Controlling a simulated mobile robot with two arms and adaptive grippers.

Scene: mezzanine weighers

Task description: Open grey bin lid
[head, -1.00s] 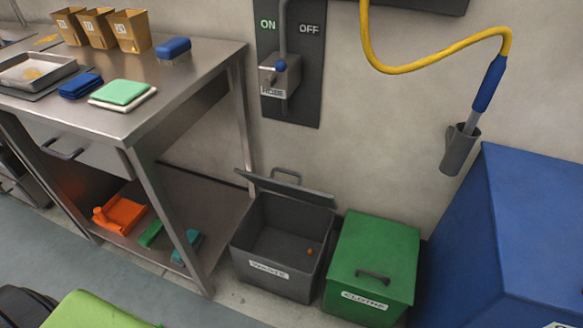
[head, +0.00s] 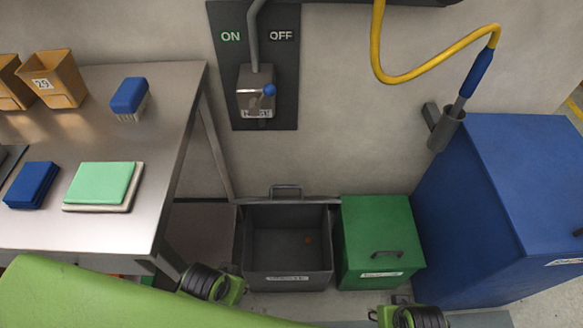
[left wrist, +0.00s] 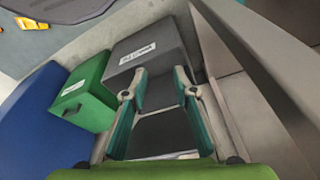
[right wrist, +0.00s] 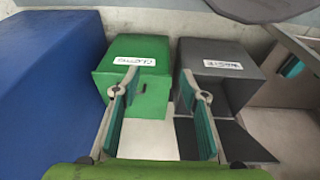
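The grey bin (head: 320,281) stands on the floor by the wall, with a label on its front. Its lid (head: 288,201) is raised at the back, seen nearly edge-on, with the handle up. The interior shows, with a small orange thing (head: 308,240) inside. The grey bin also shows in the left wrist view (left wrist: 172,62) and right wrist view (right wrist: 205,82). My left gripper (left wrist: 155,88) is open and empty, with the bin beyond its fingers. My right gripper (right wrist: 158,76) is open and empty, facing the gap between the bins. Neither touches the lid.
A green bin (head: 375,225) with a shut lid stands right of the grey bin. A large blue box (head: 520,170) is further right. A steel table (head: 150,220) stands left, with a blue brush (head: 129,95) and cloths. A wall switch (head: 256,92) hangs above.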

